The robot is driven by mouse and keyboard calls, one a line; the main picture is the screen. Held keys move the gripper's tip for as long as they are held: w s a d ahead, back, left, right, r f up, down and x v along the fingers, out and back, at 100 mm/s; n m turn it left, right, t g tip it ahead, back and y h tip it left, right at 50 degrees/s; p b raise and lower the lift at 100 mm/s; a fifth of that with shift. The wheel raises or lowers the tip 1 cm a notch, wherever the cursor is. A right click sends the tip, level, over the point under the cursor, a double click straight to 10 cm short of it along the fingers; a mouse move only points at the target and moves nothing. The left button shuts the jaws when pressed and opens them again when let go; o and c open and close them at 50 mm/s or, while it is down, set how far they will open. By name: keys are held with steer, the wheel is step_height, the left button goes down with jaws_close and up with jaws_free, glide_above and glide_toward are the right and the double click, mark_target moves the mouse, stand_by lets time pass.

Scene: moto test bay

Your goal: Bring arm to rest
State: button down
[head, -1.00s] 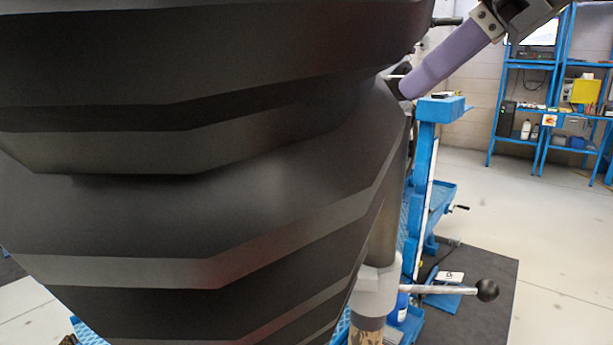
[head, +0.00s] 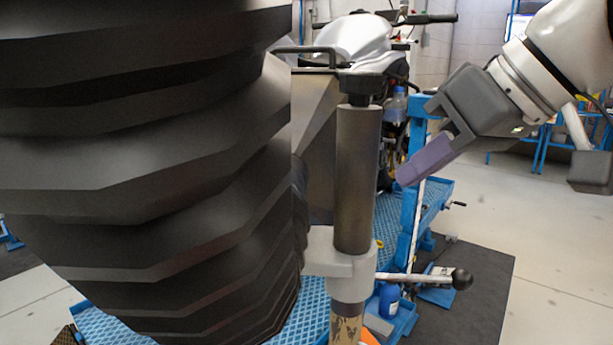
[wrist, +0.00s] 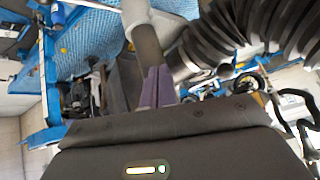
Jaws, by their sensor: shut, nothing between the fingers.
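My gripper (head: 405,180) shows at the right of the head view, its purple fingers pointing down and left. The fingers are together and hold nothing. In the wrist view the purple fingers (wrist: 157,87) also lie side by side, with the grey post behind them. In the head view the gripper is to the right of the dark grey post (head: 357,185) and in front of the blue stand. I cannot tell its exact distance from either.
A large black ribbed hose (head: 150,170) fills the left of the head view. A ball-ended lever (head: 461,279) sticks out right from the post. A motorcycle (head: 355,38) stands behind on a blue lift (head: 437,205). The floor (head: 560,245) at right is clear.

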steer(key=s+d+f+m+h, duration=0.2)
steer(key=f+m+h, duration=0.1)
steer(key=f, duration=1.3)
steer(key=s+d+f+m+h, duration=0.1)
steer(key=s+f+m+h, duration=0.1)
steer(key=f, duration=1.4)
steer(key=shift+d+f+m+h, duration=0.3)
steer(key=shift+m+h, duration=0.3)
steer(key=shift+m, duration=0.3)
